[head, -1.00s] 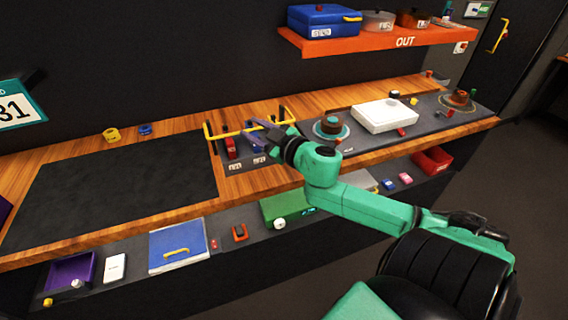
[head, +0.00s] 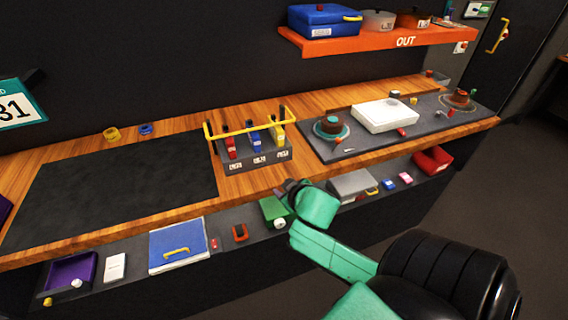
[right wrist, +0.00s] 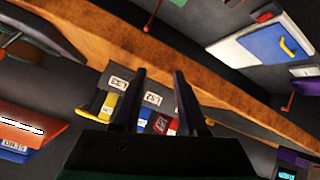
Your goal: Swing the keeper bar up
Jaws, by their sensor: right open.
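The yellow keeper bar (head: 245,131) runs across the lever panel (head: 256,164) in the head view, in front of the upper parts of a red lever (head: 231,147), a blue lever (head: 256,139) and a yellow lever (head: 277,136). My right gripper (head: 279,191) is open and empty, apart from the bar and in front of the panel near the counter's front edge. In the right wrist view its two fingers (right wrist: 160,72) stand apart, with the panel's labels and levers beyond them. The bar is not clear in that view. My left gripper is not in view.
A dark mat (head: 110,190) lies left of the panel. On the right a dark plate (head: 350,146) carries a white box (head: 385,115) and round knobs. A lower shelf holds a blue-lidded box (head: 177,246) and a green box (head: 272,209). An orange shelf (head: 370,41) hangs above.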

